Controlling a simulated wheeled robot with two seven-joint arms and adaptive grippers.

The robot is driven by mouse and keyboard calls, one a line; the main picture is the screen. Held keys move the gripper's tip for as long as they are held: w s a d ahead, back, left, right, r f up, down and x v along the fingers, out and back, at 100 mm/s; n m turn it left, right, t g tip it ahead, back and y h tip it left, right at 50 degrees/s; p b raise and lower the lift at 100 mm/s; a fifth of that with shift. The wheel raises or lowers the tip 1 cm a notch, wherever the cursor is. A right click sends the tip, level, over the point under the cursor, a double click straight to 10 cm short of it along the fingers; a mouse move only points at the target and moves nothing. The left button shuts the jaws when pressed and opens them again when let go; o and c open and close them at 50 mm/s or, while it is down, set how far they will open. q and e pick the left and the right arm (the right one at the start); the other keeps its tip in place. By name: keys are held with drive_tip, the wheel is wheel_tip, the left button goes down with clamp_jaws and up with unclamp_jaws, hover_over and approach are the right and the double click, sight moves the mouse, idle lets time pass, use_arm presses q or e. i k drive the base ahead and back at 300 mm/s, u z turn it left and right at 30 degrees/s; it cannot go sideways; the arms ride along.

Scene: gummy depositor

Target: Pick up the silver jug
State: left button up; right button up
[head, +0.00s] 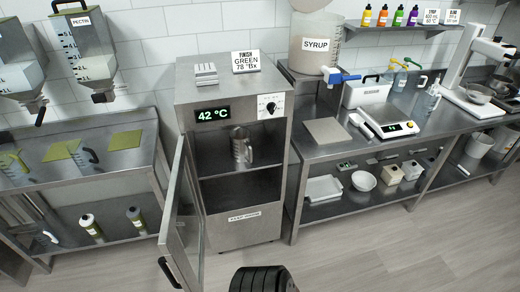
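The silver jug (241,147) stands upright on the upper shelf inside a steel warming cabinet (242,222). Its handle points to the right. The cabinet's door (181,220) hangs open toward the left front, with a black handle (169,272) low on it. The cabinet's display reads 42 °C. Neither of my grippers can be made out in the head view. A dark ribbed part of mine shows at the bottom edge, in front of the cabinet.
A steel counter at the right carries a scale (385,122), a SYRUP container (314,44) and pump bottles. A steel table with jugs (82,153) stands at the left. The floor (370,245) before the cabinet and right counter is clear.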

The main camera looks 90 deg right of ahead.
sight(240, 142)
drive_tip(key=z, duration=2.15)
drive_tip(key=i, duration=0.5)
drive_tip(key=u, duration=0.15)
